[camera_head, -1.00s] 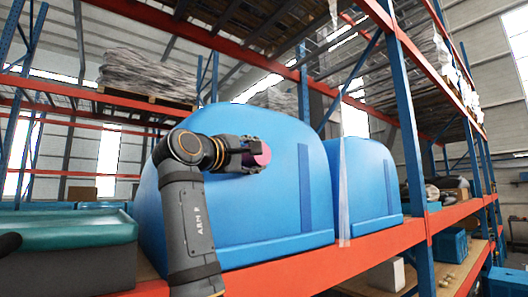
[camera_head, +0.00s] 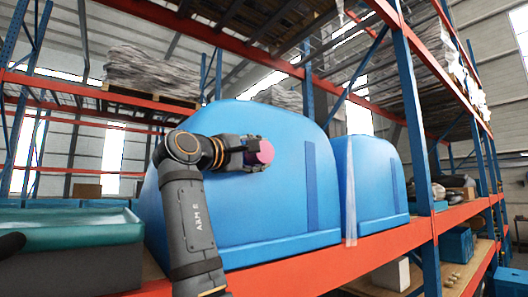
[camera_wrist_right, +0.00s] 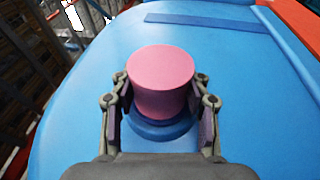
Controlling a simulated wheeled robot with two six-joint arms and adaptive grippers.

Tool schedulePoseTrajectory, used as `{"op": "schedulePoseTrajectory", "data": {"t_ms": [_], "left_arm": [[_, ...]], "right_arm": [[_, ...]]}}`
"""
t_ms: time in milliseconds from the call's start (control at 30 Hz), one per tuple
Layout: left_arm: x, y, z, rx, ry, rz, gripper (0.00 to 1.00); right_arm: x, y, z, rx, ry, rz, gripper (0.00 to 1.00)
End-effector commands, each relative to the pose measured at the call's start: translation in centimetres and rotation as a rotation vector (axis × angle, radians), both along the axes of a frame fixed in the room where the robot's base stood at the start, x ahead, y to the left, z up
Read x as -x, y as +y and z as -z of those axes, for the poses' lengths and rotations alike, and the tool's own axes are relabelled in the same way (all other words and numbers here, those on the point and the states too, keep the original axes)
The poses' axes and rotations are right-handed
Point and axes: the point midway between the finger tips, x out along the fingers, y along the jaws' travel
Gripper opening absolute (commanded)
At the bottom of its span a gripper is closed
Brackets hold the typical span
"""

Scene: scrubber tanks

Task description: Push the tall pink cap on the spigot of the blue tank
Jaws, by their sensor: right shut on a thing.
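The blue tank (camera_head: 270,205) is large and rounded and stands on the rack shelf; its wall also fills most of the right wrist view (camera_wrist_right: 255,90). The tall pink cap (camera_wrist_right: 160,82) is a smooth cylinder between my right gripper's fingers, and its end shows in the head view (camera_head: 265,152). My right gripper (camera_wrist_right: 161,92) is shut on the cap's sides, in front of the tank's upper wall. A round blue collar (camera_wrist_right: 162,131) shows just below the cap in the wrist view. The spigot's joint with the cap is hidden.
A second blue tank (camera_head: 372,185) stands to the right, behind a hanging clear strip (camera_head: 350,200). A teal tray (camera_head: 65,228) lies at the left. An orange shelf beam (camera_head: 330,265) runs below the tanks, and a blue rack post (camera_head: 408,110) stands at the right.

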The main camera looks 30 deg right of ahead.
Motion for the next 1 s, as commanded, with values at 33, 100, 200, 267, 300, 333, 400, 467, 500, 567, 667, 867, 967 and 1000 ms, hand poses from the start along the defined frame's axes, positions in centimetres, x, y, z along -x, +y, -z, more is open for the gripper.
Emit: {"op": "schedulePoseTrajectory", "data": {"t_ms": [33, 100, 200, 267, 300, 333, 400, 467, 500, 567, 667, 867, 967, 1000], "left_arm": [[0.01, 0.0, 0.01, 0.0, 0.0, 0.0, 0.4], [0.01, 0.0, 0.03, 0.0, 0.0, 0.0, 0.4], [0.11, 0.0, 0.06, 0.0, 0.002, 0.0, 0.4], [0.11, 0.0, 0.06, 0.0, 0.001, 0.0, 0.4], [0.1, 0.0, 0.07, 0.0, 0.001, 0.0, 0.4], [0.1, 0.01, 0.07, 0.0, 0.001, 0.0, 0.4], [0.1, 0.01, 0.07, 0.0, 0.001, 0.0, 0.4], [0.09, 0.0, 0.07, 0.0, 0.001, 0.0, 0.4], [0.09, 0.0, 0.07, 0.0, 0.001, 0.0, 0.4], [0.1, 0.0, 0.07, 0.0, 0.001, 0.0, 0.4], [0.1, 0.0, 0.08, 0.0, 0.001, 0.0, 0.4], [0.08, 0.01, 0.08, 0.0, 0.001, 0.0, 0.4], [0.07, 0.01, 0.08, 0.0, 0.001, 0.0, 0.4], [0.06, 0.01, 0.08, 0.0, 0.001, 0.0, 0.4]], "right_arm": [[-0.45, 0.21, 0.29, 0.0, 0.008, -0.01, 0.0], [-0.47, 0.21, 0.35, 0.0, 0.009, -0.01, 0.48], [-0.45, 0.18, 0.4, -0.001, 0.01, -0.008, 0.62], [-0.44, 0.17, 0.41, -0.001, 0.01, -0.008, 0.7], [-0.44, 0.18, 0.42, -0.001, 0.01, -0.008, 0.74], [-0.44, 0.18, 0.41, -0.001, 0.01, -0.008, 0.74], [-0.41, 0.16, 0.4, -0.001, 0.01, -0.007, 0.74], [-0.39, 0.16, 0.39, -0.001, 0.01, -0.007, 0.74], [-0.38, 0.15, 0.38, -0.001, 0.01, -0.006, 0.74], [-0.38, 0.14, 0.39, -0.001, 0.01, -0.006, 0.73], [-0.34, 0.13, 0.38, -0.001, 0.009, -0.005, 0.87], [-0.24, 0.07, 0.34, -0.002, 0.007, -0.002, 0.91], [-0.22, 0.06, 0.33, -0.002, 0.007, -0.002, 0.91], [-0.21, 0.05, 0.32, -0.002, 0.006, -0.001, 0.91]]}}
